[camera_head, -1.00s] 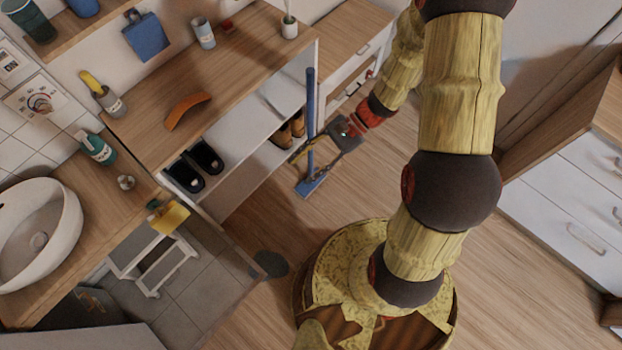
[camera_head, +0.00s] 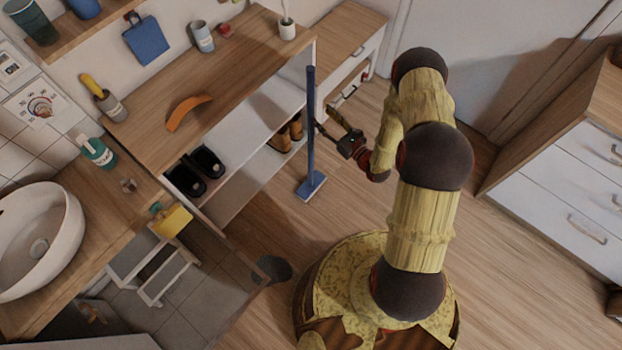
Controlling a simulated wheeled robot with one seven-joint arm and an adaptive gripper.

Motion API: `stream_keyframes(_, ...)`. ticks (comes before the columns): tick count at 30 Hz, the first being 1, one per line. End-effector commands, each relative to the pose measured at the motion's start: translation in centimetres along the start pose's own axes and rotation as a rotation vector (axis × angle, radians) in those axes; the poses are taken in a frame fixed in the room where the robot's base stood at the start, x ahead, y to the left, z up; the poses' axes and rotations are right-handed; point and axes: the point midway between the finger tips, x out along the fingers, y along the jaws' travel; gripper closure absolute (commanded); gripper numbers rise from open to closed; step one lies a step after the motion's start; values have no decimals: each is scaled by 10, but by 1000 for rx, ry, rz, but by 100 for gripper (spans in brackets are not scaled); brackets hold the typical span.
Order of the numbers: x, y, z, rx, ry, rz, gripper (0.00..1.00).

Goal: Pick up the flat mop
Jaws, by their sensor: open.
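The flat mop is blue, with a long upright pole (camera_head: 310,125) and a flat head (camera_head: 311,187) resting on the wood floor. It stands in front of the open shelf unit, left of my arm. My gripper (camera_head: 331,108) is open and empty, just right of the pole at about its middle in the picture. One fingertip appears very close to the pole; I cannot tell whether it touches. The pole is not seen between the fingers.
The wooden counter (camera_head: 215,75) with open shelves holds black slippers (camera_head: 196,172) and brown shoes (camera_head: 289,134) below. A white drawer cabinet (camera_head: 560,185) stands at the right. A dark bin (camera_head: 272,269) stands left of my base.

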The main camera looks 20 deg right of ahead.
Motion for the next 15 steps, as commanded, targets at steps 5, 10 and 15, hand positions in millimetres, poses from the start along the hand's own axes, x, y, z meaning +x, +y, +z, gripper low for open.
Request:
stream_keyframes(5, 19, 2, -2, -3, -1, 4, 56)
stream_keyframes(10, 31, 3, -4, -2, 1, 5, 56)
stream_keyframes(15, 55, 5, -10, -3, -1, 7, 56)
